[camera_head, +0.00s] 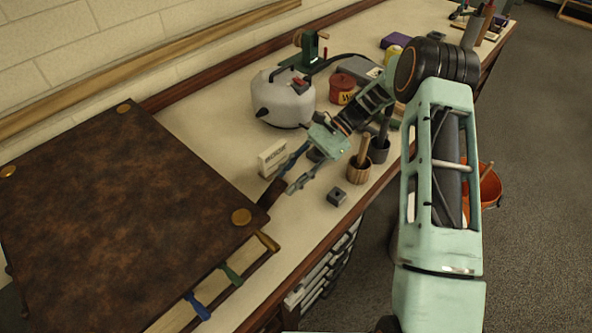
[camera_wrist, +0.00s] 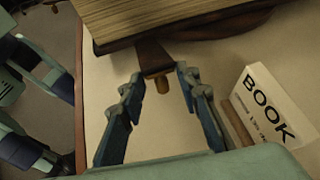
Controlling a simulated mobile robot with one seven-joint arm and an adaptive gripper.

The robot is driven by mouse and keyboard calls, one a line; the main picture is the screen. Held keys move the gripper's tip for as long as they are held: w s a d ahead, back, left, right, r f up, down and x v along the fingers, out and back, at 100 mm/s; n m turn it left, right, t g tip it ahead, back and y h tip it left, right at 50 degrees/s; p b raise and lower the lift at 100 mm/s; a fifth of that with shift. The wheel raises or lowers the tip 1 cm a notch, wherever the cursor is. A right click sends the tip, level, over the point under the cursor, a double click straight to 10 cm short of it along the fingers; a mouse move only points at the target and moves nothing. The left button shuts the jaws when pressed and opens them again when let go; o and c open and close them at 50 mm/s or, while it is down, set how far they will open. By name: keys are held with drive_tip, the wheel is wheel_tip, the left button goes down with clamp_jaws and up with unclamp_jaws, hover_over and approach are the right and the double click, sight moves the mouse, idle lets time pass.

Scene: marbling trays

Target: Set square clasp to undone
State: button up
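A huge book (camera_head: 120,215) with a mottled brown cover and brass corner discs lies at the left of the bench. A dark brown strap (camera_head: 271,192) juts from its right side. In the wrist view the strap (camera_wrist: 153,56) sticks out from below the page block and ends in a small brown peg (camera_wrist: 162,85). I take this strap to be the square clasp; no square part is clear. My gripper (camera_head: 283,182) is open and empty. In the wrist view its blue fingers (camera_wrist: 161,78) stand either side of the peg, apparently not touching it.
A white box marked BOOK (camera_wrist: 266,108) stands close right of the fingers. Blue (camera_head: 198,305) and green (camera_head: 231,274) tabs hang at the big book's front edge. A grey kettle-like pot (camera_head: 283,100), wooden cup (camera_head: 358,173) and small grey block (camera_head: 337,196) stand nearby.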

drive_tip(key=v, duration=1.1)
drive_tip(key=shift+w+d+r, duration=0.2)
drive_tip(key=shift+d, duration=0.05)
